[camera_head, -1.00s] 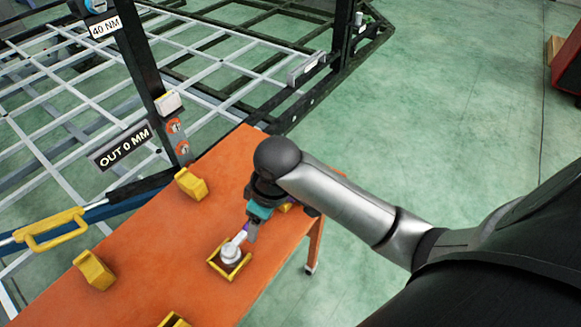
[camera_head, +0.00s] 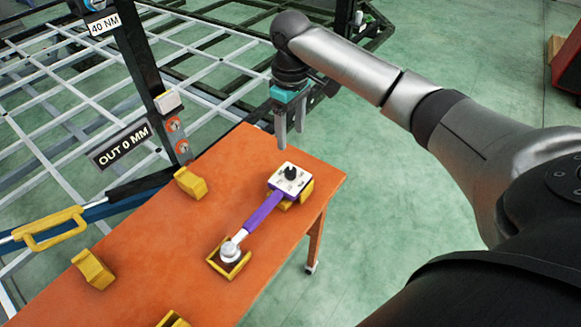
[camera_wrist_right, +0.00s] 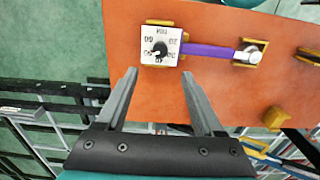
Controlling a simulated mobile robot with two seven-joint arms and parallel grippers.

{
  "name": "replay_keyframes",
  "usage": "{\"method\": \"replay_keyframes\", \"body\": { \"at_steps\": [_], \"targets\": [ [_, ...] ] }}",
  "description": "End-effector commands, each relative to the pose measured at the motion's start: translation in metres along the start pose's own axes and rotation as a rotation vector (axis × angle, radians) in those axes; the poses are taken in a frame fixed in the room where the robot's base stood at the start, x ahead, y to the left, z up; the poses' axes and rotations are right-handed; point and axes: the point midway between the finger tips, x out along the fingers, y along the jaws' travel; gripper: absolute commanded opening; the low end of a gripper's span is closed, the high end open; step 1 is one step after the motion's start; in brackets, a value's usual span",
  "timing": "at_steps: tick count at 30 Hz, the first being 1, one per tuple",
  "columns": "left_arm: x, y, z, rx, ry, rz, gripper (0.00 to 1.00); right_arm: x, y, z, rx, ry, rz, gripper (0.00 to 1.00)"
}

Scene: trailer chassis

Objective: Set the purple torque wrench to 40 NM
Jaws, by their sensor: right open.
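The purple torque wrench (camera_head: 262,211) lies on yellow holders on the orange table. Its grey-white head sits in the near holder (camera_head: 229,258). Its white dial plate with a black knob (camera_head: 290,173) rests on the far holder. In the right wrist view the dial plate (camera_wrist_right: 160,46) shows numbers around the knob; the exact setting is too small to read. My right gripper (camera_head: 290,140) is open and empty, raised above and beyond the dial end, fingers pointing down. In the wrist view its fingers (camera_wrist_right: 160,72) are apart, with the dial beyond them. My left gripper is not in view.
A sign reading 40 NM (camera_head: 104,25) and a sign reading OUT 0 MM (camera_head: 122,145) hang on a black post at the left. Other yellow holders (camera_head: 190,183) stand on the orange table (camera_head: 165,245). The chassis frame lies behind the table.

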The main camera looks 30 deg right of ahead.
Motion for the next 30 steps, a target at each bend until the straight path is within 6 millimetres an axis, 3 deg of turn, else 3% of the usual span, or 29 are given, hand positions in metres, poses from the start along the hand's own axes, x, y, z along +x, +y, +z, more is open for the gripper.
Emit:
{"method": "replay_keyframes", "body": {
  "at_steps": [9, 15, 21, 30],
  "targets": [
    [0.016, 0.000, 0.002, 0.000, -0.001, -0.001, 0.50, 0.074, -0.001, 0.001, 0.000, -0.004, -0.002, 0.69],
    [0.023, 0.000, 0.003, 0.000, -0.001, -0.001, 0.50, 0.107, -0.001, 0.001, 0.000, -0.002, 0.000, 0.69],
    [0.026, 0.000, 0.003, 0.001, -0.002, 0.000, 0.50, 0.122, -0.001, 0.000, -0.002, -0.001, 0.000, 0.69],
    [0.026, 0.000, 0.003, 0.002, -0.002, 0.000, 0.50, 0.124, -0.001, 0.000, -0.002, 0.000, 0.001, 0.69]
  ]
}}
